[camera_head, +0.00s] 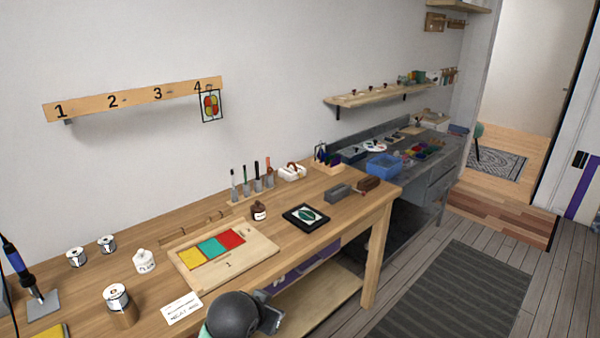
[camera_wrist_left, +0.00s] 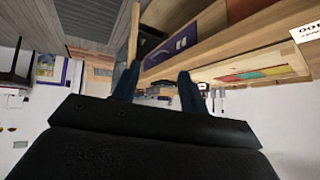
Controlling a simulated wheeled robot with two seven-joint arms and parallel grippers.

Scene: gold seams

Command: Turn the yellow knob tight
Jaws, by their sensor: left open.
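I cannot make out a yellow knob in either view. My left gripper (camera_wrist_left: 156,88) is open in the left wrist view, with its two dark fingers apart and nothing between them. In the head view the dark round end of my left arm is at the bottom middle, in front of the workbench (camera_head: 345,212) edge; its fingers are not clear there. My right gripper is in neither view.
A wooden tray (camera_head: 250,262) with yellow, teal and red panels lies near the front edge.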

